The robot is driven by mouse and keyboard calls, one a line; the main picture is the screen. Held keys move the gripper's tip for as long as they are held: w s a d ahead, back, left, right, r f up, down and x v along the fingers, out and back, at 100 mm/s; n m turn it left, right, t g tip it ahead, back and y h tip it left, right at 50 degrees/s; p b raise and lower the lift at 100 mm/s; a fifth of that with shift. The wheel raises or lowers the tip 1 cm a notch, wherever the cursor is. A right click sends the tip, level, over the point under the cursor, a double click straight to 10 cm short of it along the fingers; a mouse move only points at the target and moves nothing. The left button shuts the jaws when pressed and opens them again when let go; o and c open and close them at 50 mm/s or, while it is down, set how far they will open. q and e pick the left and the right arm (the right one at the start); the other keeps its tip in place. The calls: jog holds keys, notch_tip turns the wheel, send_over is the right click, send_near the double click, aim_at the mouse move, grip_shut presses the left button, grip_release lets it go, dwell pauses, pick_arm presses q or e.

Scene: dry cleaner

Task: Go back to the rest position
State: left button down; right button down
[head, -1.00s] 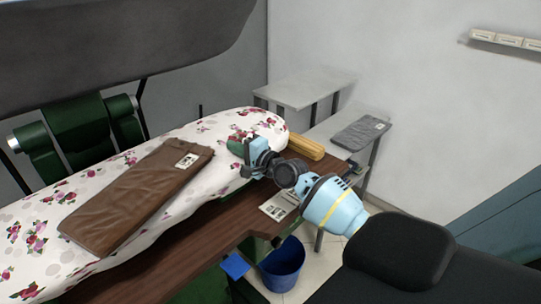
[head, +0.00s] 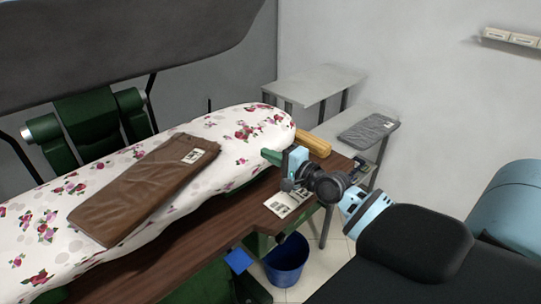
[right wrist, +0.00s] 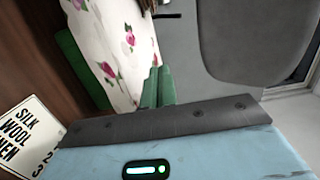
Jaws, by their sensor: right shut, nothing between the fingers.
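My right gripper (head: 270,157) is shut and empty. It is held near the right end of the padded ironing board, above the brown wooden shelf, with its green fingers pointing left. In the right wrist view its green fingers (right wrist: 158,88) are together, with the floral cover behind them. My left gripper does not show in either view. Folded brown trousers (head: 145,190) with a white tag lie flat on the floral ironing board (head: 245,135), apart from my right gripper.
A printed card (head: 288,202) lies on the wooden shelf (head: 190,245). A yellow roll (head: 313,145) lies behind my right gripper. A blue bin (head: 287,262) stands on the floor below. Grey folded cloth (head: 367,128) lies on a white side table. The dark press head (head: 120,45) hangs over the board.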

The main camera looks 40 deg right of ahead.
dwell(0.3)
jog(key=s+a+f+n+g, duration=0.1)
jog(key=s+a+f+n, duration=0.2)
jog(key=s+f, duration=0.3)
jog(key=s+a+f+n+g+p, duration=0.1)
jog(key=s+a+f+n+g, duration=0.1)
jog(key=s+a+f, duration=0.35)
jog(key=s+a+f+n+g, duration=0.1)
jog(key=s+a+f+n, duration=0.15)
jog(key=f, duration=0.65)
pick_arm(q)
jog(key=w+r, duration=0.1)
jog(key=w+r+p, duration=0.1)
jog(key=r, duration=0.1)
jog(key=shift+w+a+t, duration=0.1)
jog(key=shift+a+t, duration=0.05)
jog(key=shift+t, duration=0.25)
pick_arm(e)
jog(key=s+a+f+n+g, duration=0.2)
jog(key=s+a+f+n, duration=0.2)
jog(key=s, duration=0.7)
jog(key=s+a+f+n+g+h, duration=0.1)
jog(key=s+a+f+n, duration=0.3)
jog(key=s, duration=0.7)
jog(key=shift+s+a+f+n+g, duration=0.35)
jog(key=shift+a+n+g, duration=0.3)
jog(key=shift+n+g, duration=0.4)
jog(key=shift+w, duration=0.1)
